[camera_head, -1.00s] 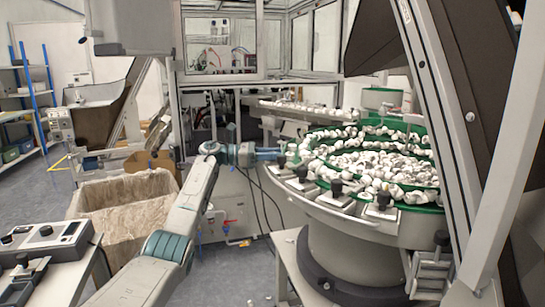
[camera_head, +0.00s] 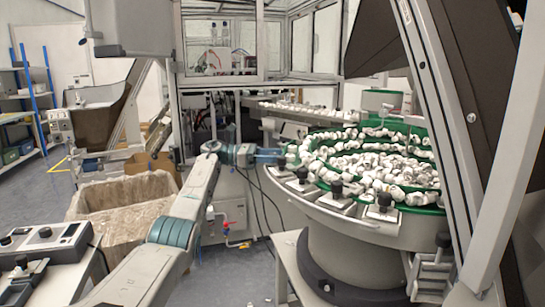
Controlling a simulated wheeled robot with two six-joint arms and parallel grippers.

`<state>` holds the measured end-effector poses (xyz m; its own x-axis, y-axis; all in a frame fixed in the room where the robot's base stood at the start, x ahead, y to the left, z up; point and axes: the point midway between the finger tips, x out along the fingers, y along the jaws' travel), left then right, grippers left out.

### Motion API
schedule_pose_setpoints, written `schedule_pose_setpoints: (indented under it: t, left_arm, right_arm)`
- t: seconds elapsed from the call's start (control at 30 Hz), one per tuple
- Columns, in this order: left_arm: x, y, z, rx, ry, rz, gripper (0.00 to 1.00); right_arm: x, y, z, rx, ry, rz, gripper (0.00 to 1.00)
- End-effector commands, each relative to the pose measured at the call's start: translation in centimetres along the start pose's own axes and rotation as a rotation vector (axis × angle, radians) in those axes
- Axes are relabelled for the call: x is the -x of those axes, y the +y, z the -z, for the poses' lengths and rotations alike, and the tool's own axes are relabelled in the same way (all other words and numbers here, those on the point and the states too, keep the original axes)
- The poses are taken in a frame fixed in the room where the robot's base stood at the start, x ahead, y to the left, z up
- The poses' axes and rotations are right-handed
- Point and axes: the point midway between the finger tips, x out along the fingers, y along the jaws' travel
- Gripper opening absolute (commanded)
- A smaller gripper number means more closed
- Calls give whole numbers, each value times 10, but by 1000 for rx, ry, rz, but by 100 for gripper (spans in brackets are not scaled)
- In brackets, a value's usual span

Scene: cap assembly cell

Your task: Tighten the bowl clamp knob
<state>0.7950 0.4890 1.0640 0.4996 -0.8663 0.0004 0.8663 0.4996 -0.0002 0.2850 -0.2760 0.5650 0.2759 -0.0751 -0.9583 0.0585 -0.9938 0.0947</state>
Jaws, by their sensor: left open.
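The feeder bowl (camera_head: 345,222) is a round metal bowl with a green inner track full of white caps. Several black clamp knobs stand on small metal plates along its front rim, among them a knob at the left (camera_head: 302,173), one in the middle (camera_head: 336,188) and one at the front right (camera_head: 384,200). My left gripper (camera_head: 282,157) is open at the bowl's left rim, by the leftmost clamp. Its fingertips are small in the view, and I cannot tell whether they touch a knob. My right gripper is not in view.
A lined bin (camera_head: 128,205) stands left of the bowl. A control box on a table (camera_head: 45,245) is at the lower left. A slanted metal post (camera_head: 497,160) and a dark hopper close off the right side. Cables hang below my left gripper.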

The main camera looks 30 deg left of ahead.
Motion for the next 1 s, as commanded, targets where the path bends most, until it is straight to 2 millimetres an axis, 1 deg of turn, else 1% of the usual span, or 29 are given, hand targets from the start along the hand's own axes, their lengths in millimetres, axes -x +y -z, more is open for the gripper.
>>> schedule_pose_setpoints:
  t: [0.13,0.23,0.27,0.33,0.4,0.5,0.6,0.8,1.0]
  left_arm:
    - [4,0,0,0,0,-1,52]
    - [15,0,1,0,0,-2,52]
    - [20,1,1,0,0,-3,52]
    - [35,1,1,-1,0,-3,52]
    - [50,1,1,1,0,-4,52]
    - [71,1,0,1,-1,-3,52]
    - [88,1,0,1,-2,-2,52]
    - [105,0,0,1,0,-1,52]
    - [108,0,0,0,-1,0,52]
  right_arm:
    - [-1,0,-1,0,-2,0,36]
    - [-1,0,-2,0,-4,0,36]
    - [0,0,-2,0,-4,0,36]
    - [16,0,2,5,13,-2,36]
    - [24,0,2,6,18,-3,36]
    - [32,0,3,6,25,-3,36]
    - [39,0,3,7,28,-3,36]
    - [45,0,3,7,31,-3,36]
    - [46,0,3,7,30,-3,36]
